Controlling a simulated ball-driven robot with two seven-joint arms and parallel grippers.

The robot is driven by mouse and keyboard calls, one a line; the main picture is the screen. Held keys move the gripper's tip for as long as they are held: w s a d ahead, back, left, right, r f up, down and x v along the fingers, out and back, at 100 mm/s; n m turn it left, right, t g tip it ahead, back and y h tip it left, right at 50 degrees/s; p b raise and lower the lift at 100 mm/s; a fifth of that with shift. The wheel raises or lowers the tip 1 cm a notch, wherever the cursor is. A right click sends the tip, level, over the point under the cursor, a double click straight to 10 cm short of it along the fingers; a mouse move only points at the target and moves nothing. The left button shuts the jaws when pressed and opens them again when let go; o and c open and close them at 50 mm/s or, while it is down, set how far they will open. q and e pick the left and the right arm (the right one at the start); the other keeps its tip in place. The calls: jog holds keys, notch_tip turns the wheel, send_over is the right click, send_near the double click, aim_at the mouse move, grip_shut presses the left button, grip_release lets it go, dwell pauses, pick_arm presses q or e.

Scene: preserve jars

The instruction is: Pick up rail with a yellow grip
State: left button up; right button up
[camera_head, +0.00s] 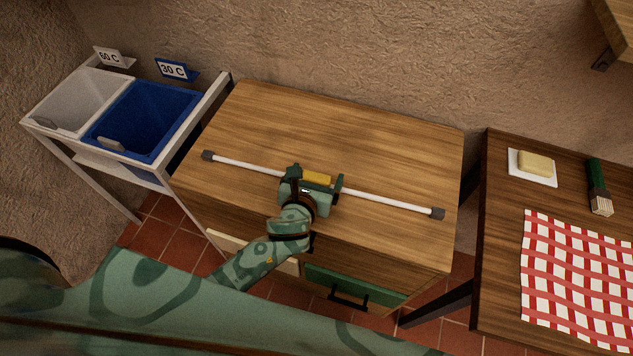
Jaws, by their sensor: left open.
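A white rail (385,201) with dark end caps and a yellow grip (317,178) at its middle lies across the wooden cabinet top. My left gripper (312,184) is at the yellow grip, with its green fingers on either side of it along the rail. The fingers are open. The gripper body hides the near side of the grip, so I cannot tell whether the fingers touch it. My right gripper is not in view.
Left stands a rack with a white bin (84,98) and a blue bin (146,121). Right is a dark table (502,226) with a checkered cloth (578,268), a brush (598,188) and a yellow block (536,162). The cabinet has a green drawer (354,285). The cabinet top behind the rail is clear.

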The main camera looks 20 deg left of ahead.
pick_arm(q)
jog(key=shift+w+f, duration=0.25)
jog(key=shift+w, duration=0.35)
jog(key=shift+c, duration=0.3)
jog(key=c, duration=1.1)
jog(key=shift+r, duration=0.1)
jog(key=shift+c, duration=0.2)
